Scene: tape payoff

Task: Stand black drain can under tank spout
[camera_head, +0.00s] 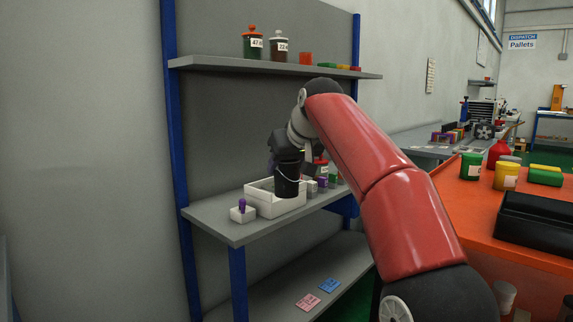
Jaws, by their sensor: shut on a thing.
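My gripper (288,152) is at the end of my red arm, over the grey bench shelf (218,222). It is shut on a black can (287,180) with a pale wire handle. The can hangs upright in front of or over a white tray (262,207); I cannot tell whether it touches the tray. The gripper fingers are small and dark here, so the exact grip is hard to see. I cannot make out a tank or a spout; my arm hides part of the bench to the right.
A small white box (243,214) with a purple item stands left of the tray. Small jars (322,171) stand right of the can. An upper shelf (270,68) holds labelled jars and colored blocks. An orange table (468,215) with tubs is at the right.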

